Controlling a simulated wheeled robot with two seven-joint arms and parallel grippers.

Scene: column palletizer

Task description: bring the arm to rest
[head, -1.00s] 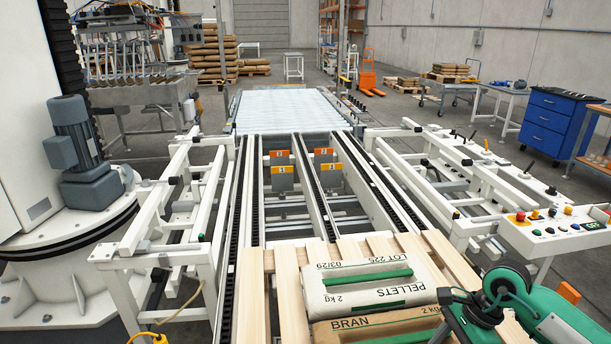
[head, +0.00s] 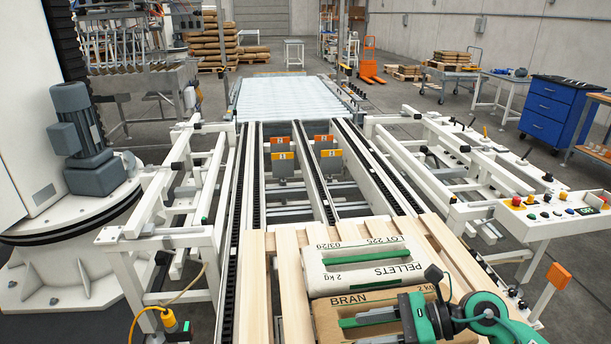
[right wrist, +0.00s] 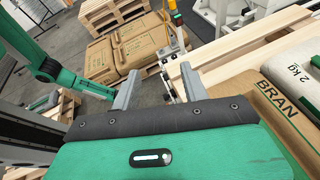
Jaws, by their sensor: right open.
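My right arm comes in from the lower right in the head view. Its green and dark gripper (head: 412,318) is over the right part of the bran bag (head: 350,300). In the right wrist view the two grey fingers of the right gripper (right wrist: 158,88) stand apart with nothing between them. The bran bag also shows at the right of that view (right wrist: 262,100), beside the gripper. The pellets bag (head: 365,268) lies behind the bran bag on the wooden pallet (head: 257,290). My left gripper is in neither view.
The chain conveyor (head: 290,205) runs back from the pallet to a roller section (head: 290,97). A control panel (head: 550,212) stands at the right, and a motor column (head: 85,140) at the left. Other stacked bags (right wrist: 135,45) show in the right wrist view.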

